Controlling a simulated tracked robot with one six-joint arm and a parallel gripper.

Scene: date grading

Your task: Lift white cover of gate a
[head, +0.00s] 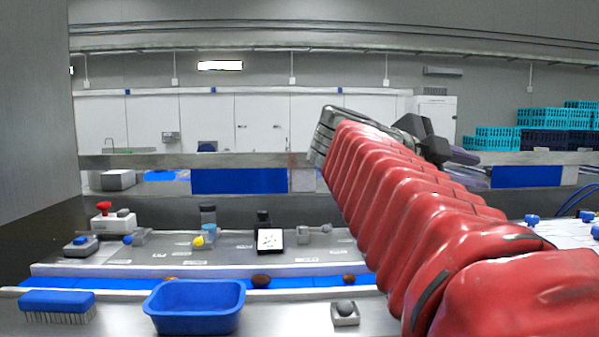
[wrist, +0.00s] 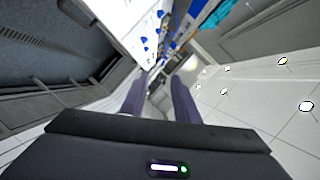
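My gripper (head: 465,156) is raised at the upper right of the head view, past the end of my red-sleeved arm. In the wrist view its two dark fingers (wrist: 160,85) stand apart with nothing held between them. A white surface (head: 575,236) with several blue knobs lies at the right edge of the head view, partly hidden by my arm. It also shows in the wrist view (wrist: 128,20), beyond the fingertips and well apart from them. I cannot tell which part is the white cover of gate a; no readable label shows.
A blue tub (head: 195,308), a blue brush (head: 57,305) and a small grey block with a ball (head: 345,313) stand on the front ledge. A blue belt (head: 120,283) carries several brown dates. Behind it are a red-knobbed white box (head: 113,222) and a small screen (head: 270,239).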

